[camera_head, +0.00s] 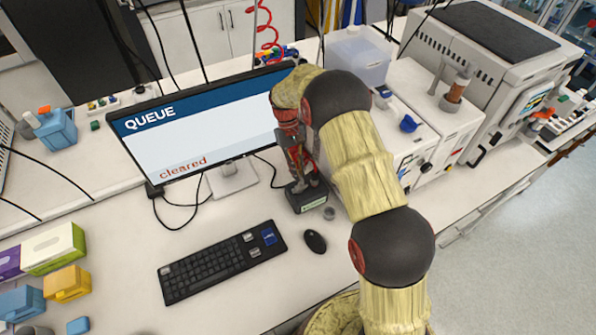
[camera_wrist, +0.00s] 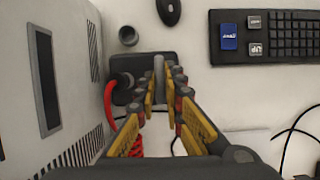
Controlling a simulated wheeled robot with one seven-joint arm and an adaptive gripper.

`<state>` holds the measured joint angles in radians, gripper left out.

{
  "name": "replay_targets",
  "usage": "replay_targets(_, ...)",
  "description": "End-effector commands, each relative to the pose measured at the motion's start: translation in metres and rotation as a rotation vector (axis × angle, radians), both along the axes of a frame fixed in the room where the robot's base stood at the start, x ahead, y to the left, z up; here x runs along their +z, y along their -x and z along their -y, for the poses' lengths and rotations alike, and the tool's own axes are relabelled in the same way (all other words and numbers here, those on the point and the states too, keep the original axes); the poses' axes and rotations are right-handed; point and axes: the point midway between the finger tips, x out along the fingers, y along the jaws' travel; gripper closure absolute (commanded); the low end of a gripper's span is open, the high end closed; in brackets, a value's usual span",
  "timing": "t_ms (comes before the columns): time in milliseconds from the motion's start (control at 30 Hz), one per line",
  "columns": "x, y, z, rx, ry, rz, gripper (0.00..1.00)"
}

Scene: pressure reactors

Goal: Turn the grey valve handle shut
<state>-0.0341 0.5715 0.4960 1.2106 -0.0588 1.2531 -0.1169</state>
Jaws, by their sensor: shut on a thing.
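The grey valve handle (camera_wrist: 159,66) stands up as a narrow grey bar in the wrist view, over a small dark block (camera_wrist: 142,63). My gripper (camera_wrist: 161,80) has its yellow-and-grey fingers on both sides of the handle and is shut on it. A red hose with a dark fitting (camera_wrist: 121,82) joins the block beside the handle.
A monitor (camera_head: 205,120) reading "QUEUE" and "cleared" stands left of my gripper. White instruments (camera_head: 440,105) stand close on the right. Cables cross the bench near the monitor.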

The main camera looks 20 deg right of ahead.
Motion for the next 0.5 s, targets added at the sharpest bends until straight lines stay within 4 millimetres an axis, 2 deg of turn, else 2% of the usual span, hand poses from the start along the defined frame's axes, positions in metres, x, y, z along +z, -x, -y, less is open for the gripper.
replay_targets(67, 0.0005, -0.0009, 0.0000, -0.001, 0.000, 0.002, 1.00)
replay_targets(100, 0.0005, -0.0009, 0.0000, -0.001, 0.000, 0.002, 0.89)
replay_targets(300, 0.0003, -0.0005, 0.0000, 0.000, 0.000, 0.001, 0.77)
replay_targets(400, 0.0002, -0.0003, -0.0001, 0.000, 0.000, 0.001, 0.72)
replay_targets(500, 0.0001, -0.0002, 0.0000, 0.000, 0.000, 0.001, 0.72)
